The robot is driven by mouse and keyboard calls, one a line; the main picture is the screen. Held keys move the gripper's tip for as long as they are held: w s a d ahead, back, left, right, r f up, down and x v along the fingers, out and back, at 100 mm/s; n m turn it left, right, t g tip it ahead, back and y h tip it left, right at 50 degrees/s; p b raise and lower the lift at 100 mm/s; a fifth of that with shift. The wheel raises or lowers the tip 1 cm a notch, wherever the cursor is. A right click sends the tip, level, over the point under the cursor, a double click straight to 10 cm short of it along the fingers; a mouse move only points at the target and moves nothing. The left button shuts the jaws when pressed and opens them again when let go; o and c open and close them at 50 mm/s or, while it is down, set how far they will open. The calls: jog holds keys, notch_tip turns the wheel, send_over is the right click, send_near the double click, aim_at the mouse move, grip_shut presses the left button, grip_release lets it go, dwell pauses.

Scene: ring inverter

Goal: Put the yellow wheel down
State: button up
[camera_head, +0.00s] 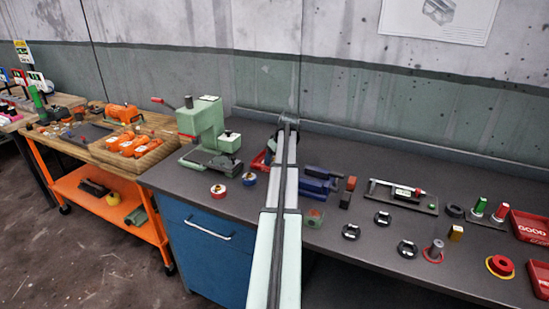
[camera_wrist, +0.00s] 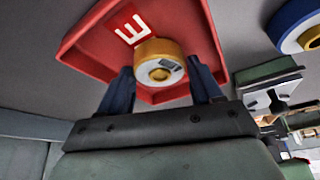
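The yellow wheel (camera_wrist: 145,47) has a yellow rim and a pale side, and shows in the wrist view. My gripper (camera_wrist: 160,63) has its two dark fingers on either side of the wheel, against its edges, and appears shut on it. Behind the wheel is a red tray (camera_wrist: 88,48) with white lettering, partly covered by the wheel. I cannot tell whether the wheel touches the tray floor. In the head view the red tray (camera_head: 260,160) shows only in part beside my arm, and the wheel and fingers are hidden.
A green press (camera_head: 203,117) stands left of my arm. Two small round parts, one red-rimmed (camera_head: 218,191) and one blue-rimmed (camera_head: 249,179), lie in front of it. A blue vise-like device (camera_head: 318,181) is close on the right. Further right are several small parts and a red GOOD tray (camera_head: 530,228).

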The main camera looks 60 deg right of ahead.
jog(key=o, duration=0.3)
jog(key=v, duration=1.2)
jog(key=shift+r, duration=0.15)
dwell(0.4)
